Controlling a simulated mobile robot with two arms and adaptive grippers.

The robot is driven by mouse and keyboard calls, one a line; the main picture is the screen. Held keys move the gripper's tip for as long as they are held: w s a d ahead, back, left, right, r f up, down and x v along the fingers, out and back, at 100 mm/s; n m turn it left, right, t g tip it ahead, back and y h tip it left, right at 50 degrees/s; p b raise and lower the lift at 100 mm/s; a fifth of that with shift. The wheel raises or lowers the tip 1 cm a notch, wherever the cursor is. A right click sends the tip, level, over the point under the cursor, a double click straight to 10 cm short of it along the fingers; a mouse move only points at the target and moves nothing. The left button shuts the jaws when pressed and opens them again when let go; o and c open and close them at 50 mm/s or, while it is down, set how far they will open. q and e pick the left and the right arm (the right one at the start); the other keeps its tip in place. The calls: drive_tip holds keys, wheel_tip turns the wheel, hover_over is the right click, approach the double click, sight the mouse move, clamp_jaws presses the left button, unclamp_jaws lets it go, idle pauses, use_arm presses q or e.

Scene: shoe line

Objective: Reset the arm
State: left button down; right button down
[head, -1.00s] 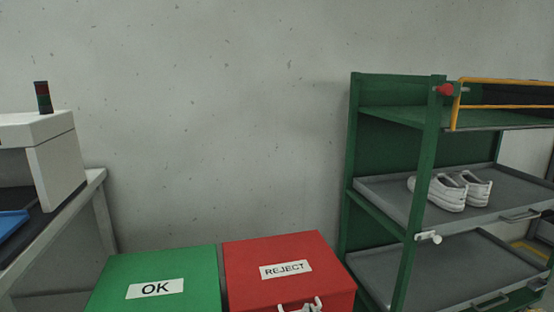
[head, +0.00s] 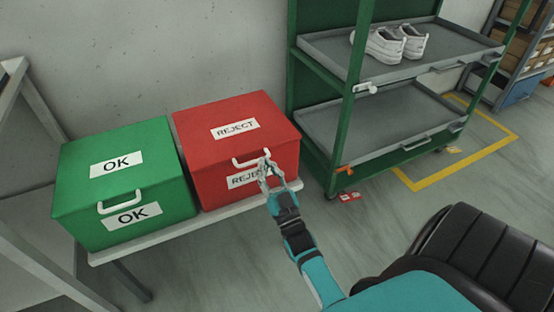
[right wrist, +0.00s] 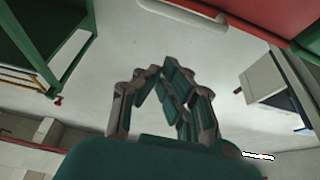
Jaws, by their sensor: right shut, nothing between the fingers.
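My right gripper (head: 268,174) is shut and empty in front of the red REJECT box (head: 282,150), beside the right end of its white handle (head: 250,161). I cannot tell whether it touches the handle. The box's lid is down, and the gripper partly covers the front REJECT label. In the right wrist view the gripper's fingers (right wrist: 160,80) are close together with nothing held, and a white handle (right wrist: 186,14) on a red surface shows at the top. My left gripper is not in view.
A closed green OK box (head: 75,200) stands left of the red one on a pale bench (head: 190,226). A green rack with grey trays (head: 375,135) stands to the right, white shoes (head: 392,44) on its upper tray. A black seat (head: 490,255) is at the lower right.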

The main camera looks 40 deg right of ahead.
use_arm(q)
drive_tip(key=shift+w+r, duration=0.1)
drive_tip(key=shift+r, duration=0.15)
use_arm(e)
drive_tip(key=v, duration=0.6)
drive_tip(key=shift+f, duration=0.4)
drive_tip(key=shift+s, duration=0.1)
